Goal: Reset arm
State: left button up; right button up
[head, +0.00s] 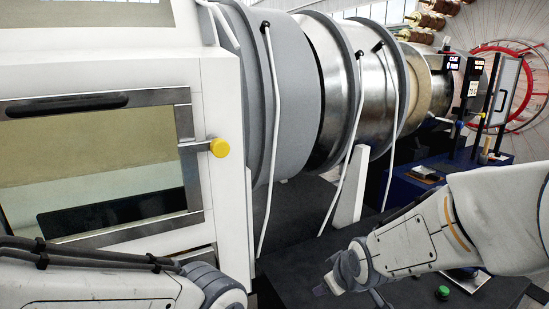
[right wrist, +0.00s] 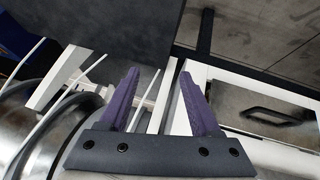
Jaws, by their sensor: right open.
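My right gripper (right wrist: 159,76) shows in the right wrist view with its two purple fingers spread apart and nothing between them. Behind the fingers are white frame posts and a dark surface. In the head view my right arm comes in from the right, reaching to the lower middle; its fingers cannot be made out there. My left arm shows only in part at the lower left of the head view, and its gripper is out of sight.
A white cabinet (head: 225,130) with a yellow knob (head: 219,147) stands at the left. Large metal drums (head: 332,90) with white cables run behind. A green button (head: 442,292) sits on a dark surface at the lower right. A red ring (head: 527,75) is at the far right.

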jog(key=s+d+f+m+g+h, duration=0.1)
jog(key=s+d+f+m+g, duration=0.4)
jog(key=s, duration=0.5)
jog(key=s+a+r+n+g, duration=0.1)
jog(key=s+a+r+n, duration=0.1)
jog(key=s+a, duration=0.4)
jog(key=s+a+r+n, duration=0.3)
jog(key=s+a+n, duration=0.1)
jog(key=s+a, duration=0.2)
jog(key=shift+s+r+g+y, duration=0.15)
jog(key=shift+s+g+y, duration=0.25)
jog(key=shift+s, duration=0.3)
